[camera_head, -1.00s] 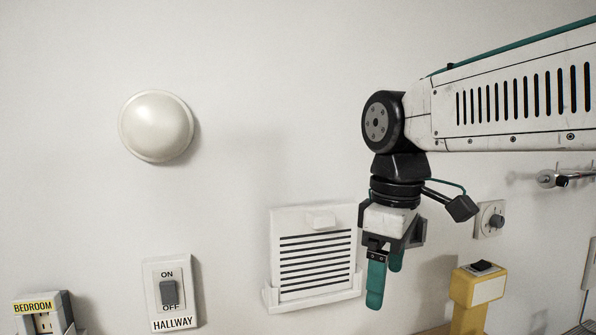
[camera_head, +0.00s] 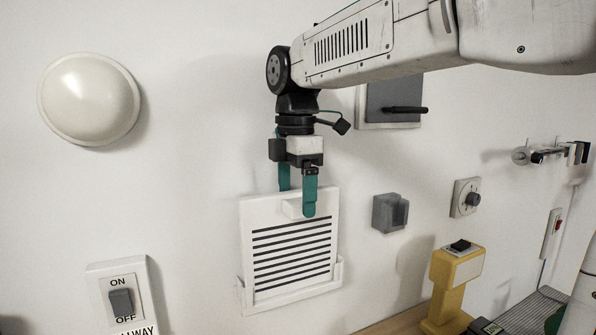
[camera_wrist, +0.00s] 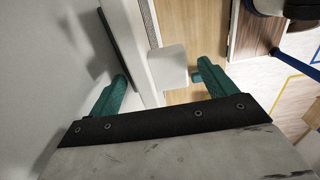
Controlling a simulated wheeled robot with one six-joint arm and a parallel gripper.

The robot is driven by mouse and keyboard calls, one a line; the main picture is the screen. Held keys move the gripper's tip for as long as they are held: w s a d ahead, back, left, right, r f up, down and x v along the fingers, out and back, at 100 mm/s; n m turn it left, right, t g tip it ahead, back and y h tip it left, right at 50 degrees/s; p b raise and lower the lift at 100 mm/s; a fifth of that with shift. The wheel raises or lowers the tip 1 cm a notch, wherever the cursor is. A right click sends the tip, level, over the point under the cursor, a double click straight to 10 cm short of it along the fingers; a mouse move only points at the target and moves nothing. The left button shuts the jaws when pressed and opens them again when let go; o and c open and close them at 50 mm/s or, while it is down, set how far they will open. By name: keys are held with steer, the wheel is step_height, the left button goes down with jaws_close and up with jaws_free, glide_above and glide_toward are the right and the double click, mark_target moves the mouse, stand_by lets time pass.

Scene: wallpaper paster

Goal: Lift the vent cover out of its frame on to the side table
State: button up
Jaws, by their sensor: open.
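The white vent cover (camera_head: 290,245) with dark slats stands upright against the wall in its frame (camera_head: 300,291), a white ledge along its bottom and lower sides. A small white block-shaped handle (camera_head: 292,209) sticks out near its top. My gripper (camera_head: 297,203) points down at the top of the cover. Its teal fingers are apart, one on the wall side and one in front of the handle. In the wrist view the handle (camera_wrist: 168,66) lies between the open fingers (camera_wrist: 160,92), with a gap to the front finger.
A yellow post with a black switch (camera_head: 455,280) stands at the right on a wooden surface (camera_head: 395,323). A grey wall block (camera_head: 390,213) and a knob plate (camera_head: 466,198) are right of the cover. A light switch (camera_head: 121,300) is at lower left, a white dome (camera_head: 90,99) above.

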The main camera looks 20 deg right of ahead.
steer(key=shift+f, duration=0.6)
steer(key=shift+d, duration=0.1)
steer(key=shift+s, duration=0.1)
steer(key=c, duration=1.2)
steer(key=shift+o, duration=0.2)
steer(key=shift+r, duration=3.15)
